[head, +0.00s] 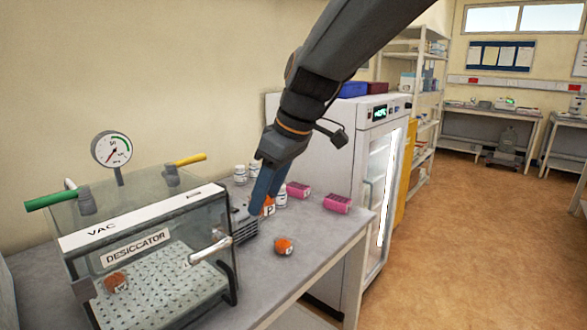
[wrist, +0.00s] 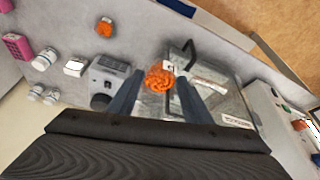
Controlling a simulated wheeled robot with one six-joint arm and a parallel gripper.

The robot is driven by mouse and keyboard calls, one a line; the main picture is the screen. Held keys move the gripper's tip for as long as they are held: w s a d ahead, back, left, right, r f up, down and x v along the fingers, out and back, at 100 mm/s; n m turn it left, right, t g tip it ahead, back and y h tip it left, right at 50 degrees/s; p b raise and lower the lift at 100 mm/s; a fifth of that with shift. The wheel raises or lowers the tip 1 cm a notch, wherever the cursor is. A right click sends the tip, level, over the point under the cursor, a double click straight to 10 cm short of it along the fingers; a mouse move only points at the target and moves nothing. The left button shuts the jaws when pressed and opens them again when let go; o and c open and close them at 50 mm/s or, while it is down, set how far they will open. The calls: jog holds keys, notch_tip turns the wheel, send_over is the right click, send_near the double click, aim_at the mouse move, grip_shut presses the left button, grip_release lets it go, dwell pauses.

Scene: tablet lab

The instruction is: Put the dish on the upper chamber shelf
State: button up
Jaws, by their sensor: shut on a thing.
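My gripper (head: 260,208) is shut on a small dish with orange contents (head: 269,206), above the bench beside the desiccator. In the wrist view the dish (wrist: 160,78) sits between the two blue-grey fingertips (wrist: 158,98). A white tag with a "P" shows at it in the head view. A glass-walled desiccator (head: 150,215) stands to the left of my gripper, with a perforated white plate (head: 155,285) inside. A similar orange dish (head: 117,282) is inside on the left. I cannot tell a separate upper shelf. A white cabinet (head: 335,150) with a glass door stands behind the bench.
Another orange dish (head: 284,246) lies on the bench (head: 315,235). Pink boxes (head: 337,203) and white bottles (head: 239,174) stand behind it. A grey device (wrist: 108,78) is close to my gripper. A gauge (head: 112,150) and valve handles rise from the desiccator. The floor at right is clear.

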jog(key=w+d+f+m+t+h+b, duration=0.1)
jog(key=w+d+f+m, duration=0.2)
jog(key=d+f, duration=0.35)
jog(key=w+d+f+m+t+b, duration=0.1)
jog(key=w+d+f+m, duration=0.15)
jog(key=f, duration=0.65)
jog(key=s+d+f+m+h+b, duration=0.25)
jog(key=d+f+m, duration=0.55)
jog(key=d+f, duration=0.75)
notch_tip(320, 180, down, 8)
jog(key=s+p, duration=0.2)
jog(key=p, duration=0.2)
jog(key=shift+s+r+t, duration=0.15)
jog(key=shift+s+t, duration=0.05)
jog(key=shift+t, duration=0.1)
jog(key=shift+d+h, duration=0.15)
jog(key=shift+h, duration=0.1)
